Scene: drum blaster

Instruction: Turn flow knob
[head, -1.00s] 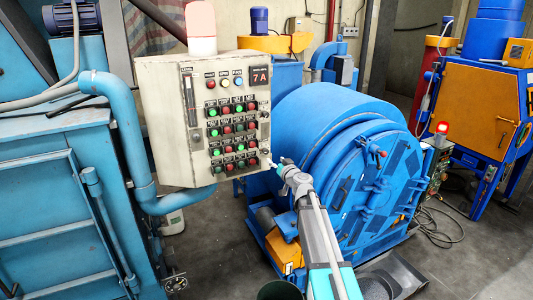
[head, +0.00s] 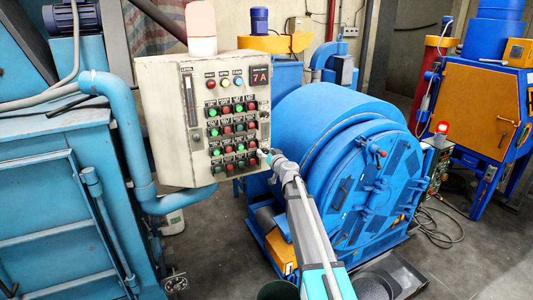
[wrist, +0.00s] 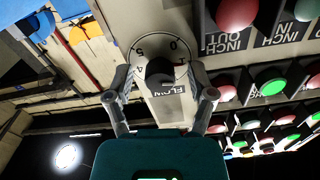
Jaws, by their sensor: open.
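The flow knob (wrist: 160,72) is a black round knob on a pale dial plate with a dark FLOW label (wrist: 168,87), in the wrist view. My gripper (wrist: 165,85) is open, with one finger on each side of the knob. I cannot tell whether either finger touches it. In the head view my gripper (head: 264,155) is at the lower right edge of the beige control panel (head: 160,125). The knob is too small and covered there to make out clearly.
Several red and green push buttons (head: 226,130) sit beside the knob on the panel. A blue drum machine (head: 300,120) stands right of the panel, close to my arm. A blue pipe (head: 125,130) runs along the panel's left.

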